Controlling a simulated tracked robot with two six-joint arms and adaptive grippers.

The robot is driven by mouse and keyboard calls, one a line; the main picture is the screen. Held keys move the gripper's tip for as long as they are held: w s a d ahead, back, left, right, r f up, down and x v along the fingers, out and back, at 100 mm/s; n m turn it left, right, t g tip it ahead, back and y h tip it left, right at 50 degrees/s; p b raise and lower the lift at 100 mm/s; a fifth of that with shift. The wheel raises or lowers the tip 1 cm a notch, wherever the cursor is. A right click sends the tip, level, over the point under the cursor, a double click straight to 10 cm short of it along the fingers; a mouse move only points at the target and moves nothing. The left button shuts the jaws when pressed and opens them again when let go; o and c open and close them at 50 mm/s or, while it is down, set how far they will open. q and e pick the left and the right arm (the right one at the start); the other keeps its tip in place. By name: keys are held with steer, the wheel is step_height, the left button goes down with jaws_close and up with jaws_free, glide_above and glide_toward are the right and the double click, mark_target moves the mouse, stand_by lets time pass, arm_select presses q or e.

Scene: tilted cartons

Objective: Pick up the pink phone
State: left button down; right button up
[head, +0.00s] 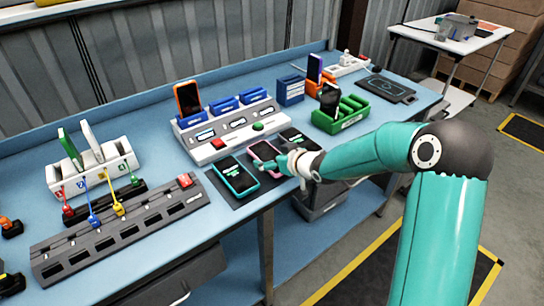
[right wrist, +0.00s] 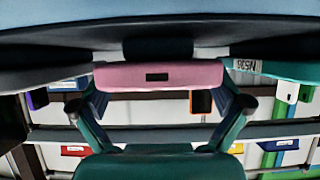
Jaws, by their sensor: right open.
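The pink phone (head: 264,150) lies on a dark mat on the blue bench, between a teal-cased phone (head: 238,175) and a dark phone (head: 298,138). My right gripper (head: 274,165) is at its near end, partly covering it. In the right wrist view the pink phone (right wrist: 158,75) shows its short edge with a dark port, between the two teal fingers of the open right gripper (right wrist: 161,92). I cannot tell whether the fingers touch it. My left gripper is not in view.
Close behind stands a white charging station (head: 222,128) with an orange phone (head: 188,98) upright. A green rack (head: 341,115) is to the right, a grey slotted strip (head: 120,232) to the left. The teal phone's edge (right wrist: 275,68) is close beside the gripper.

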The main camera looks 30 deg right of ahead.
steer(key=c, duration=1.3)
steer(key=shift+r, duration=0.15)
